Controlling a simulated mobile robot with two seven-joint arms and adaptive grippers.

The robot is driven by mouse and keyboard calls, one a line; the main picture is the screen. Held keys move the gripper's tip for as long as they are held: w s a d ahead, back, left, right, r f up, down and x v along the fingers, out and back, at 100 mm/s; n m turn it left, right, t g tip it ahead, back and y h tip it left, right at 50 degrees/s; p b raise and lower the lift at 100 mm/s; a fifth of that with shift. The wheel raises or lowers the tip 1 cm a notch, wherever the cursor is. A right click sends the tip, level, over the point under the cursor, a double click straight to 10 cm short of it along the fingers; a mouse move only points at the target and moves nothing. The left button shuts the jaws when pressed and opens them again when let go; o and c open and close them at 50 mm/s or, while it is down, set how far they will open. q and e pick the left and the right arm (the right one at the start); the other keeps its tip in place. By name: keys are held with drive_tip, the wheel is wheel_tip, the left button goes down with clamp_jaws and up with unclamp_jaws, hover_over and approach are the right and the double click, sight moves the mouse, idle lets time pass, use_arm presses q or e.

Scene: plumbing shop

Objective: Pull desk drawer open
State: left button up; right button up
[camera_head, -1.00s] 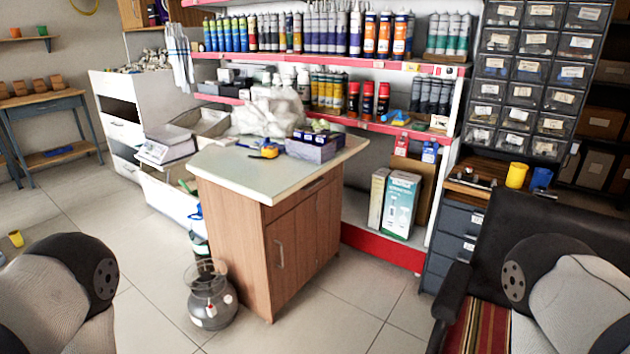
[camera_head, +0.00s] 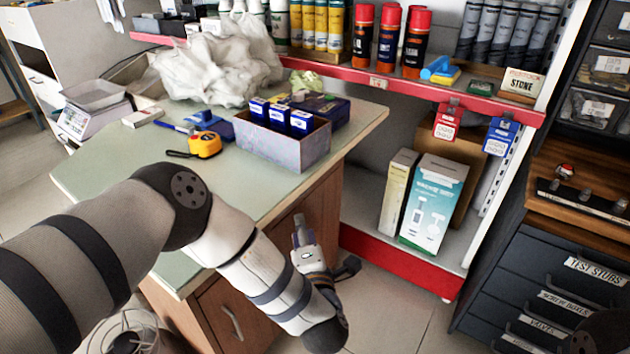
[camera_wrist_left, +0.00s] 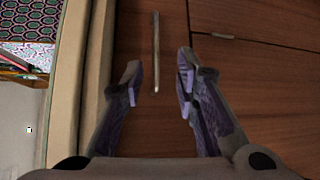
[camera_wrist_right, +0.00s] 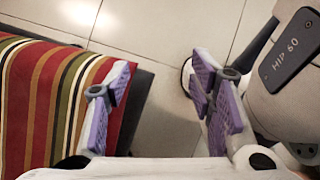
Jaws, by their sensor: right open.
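The desk (camera_head: 330,205) has a pale green top and brown wooden fronts. In the left wrist view, its drawer front (camera_wrist_left: 170,110) shows sideways, with the counter edge at left. My left gripper (camera_wrist_left: 157,80) is open and empty. In the head view, the left gripper (camera_head: 298,228) is at the desk's front, partly hidden by its own hand. My right gripper (camera_wrist_right: 160,82) is open and empty above the floor beside striped fabric.
On the desk are a box of blue packs (camera_head: 283,145), a yellow tape measure (camera_head: 205,145) and white plastic bags (camera_head: 215,70). A red-edged shelf (camera_head: 400,255) with cartons and a dark drawer cabinet (camera_head: 560,275) stand at right. Striped fabric (camera_wrist_right: 45,95) lies near my right gripper.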

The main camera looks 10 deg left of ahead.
use_arm(q)
drive_tip(key=b+x, duration=0.1)
drive_tip(key=x, duration=0.4)
drive_tip(key=b+x, duration=0.1)
drive_tip(key=x, duration=0.5)
drive_tip(key=shift+w+a+r, duration=0.2)
drive_tip(key=shift+a, duration=0.05)
clamp_jaws()
use_arm(e)
drive_tip(key=shift+x, duration=1.3)
drive_tip(key=shift+s+r, duration=0.1)
drive_tip(key=shift+s, duration=0.05)
